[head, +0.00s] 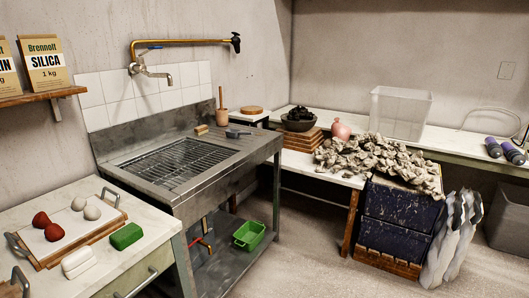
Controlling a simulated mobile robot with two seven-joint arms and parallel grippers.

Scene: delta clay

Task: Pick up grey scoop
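A small grey object (238,133) that looks like the grey scoop lies on the right-hand top of the metal sink unit (215,150), near its back edge. It is small in the head view, so its exact shape is hard to tell. Nothing touches it from above. Neither of my grippers is in view.
A tan block (201,130) and a wooden mortar-like cup (221,116) stand near the grey object. A tap (150,72) and brass pipe (185,42) are above the sink. A tray with red and pale lumps (45,258) is front left. A clay heap (375,155) is right.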

